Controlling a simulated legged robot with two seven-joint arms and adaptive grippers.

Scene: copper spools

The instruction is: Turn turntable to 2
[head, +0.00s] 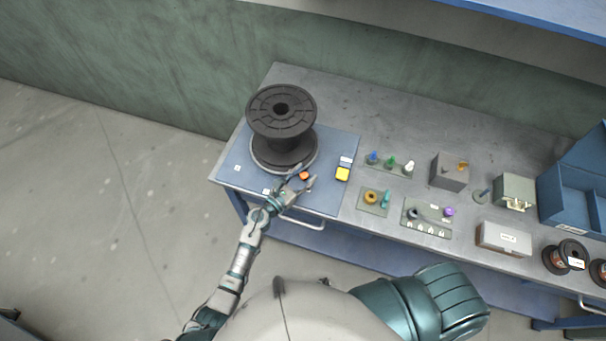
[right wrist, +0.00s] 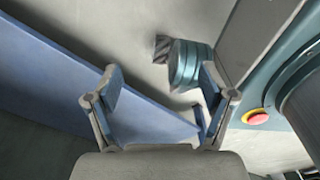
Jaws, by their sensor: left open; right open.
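A large black spool (head: 282,124) stands upright on a round grey turntable (head: 258,162) at the left end of the bench, on a blue mat (head: 334,190). My left gripper (head: 299,181) is open at the front of the turntable, next to an orange-red knob (head: 304,176). I cannot tell whether a finger touches the knob. Small white labels lie on the mat around the turntable; their markings are too small to read. My right gripper (right wrist: 160,105) is open and empty in the right wrist view, with a blue bench edge (right wrist: 75,75) and floor beyond it.
Coloured pegs (head: 391,162), small fixtures, a grey box (head: 449,171), a white case (head: 504,239) and a blue bin (head: 570,194) fill the bench to the right. A drawer handle (head: 303,222) sticks out in front.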

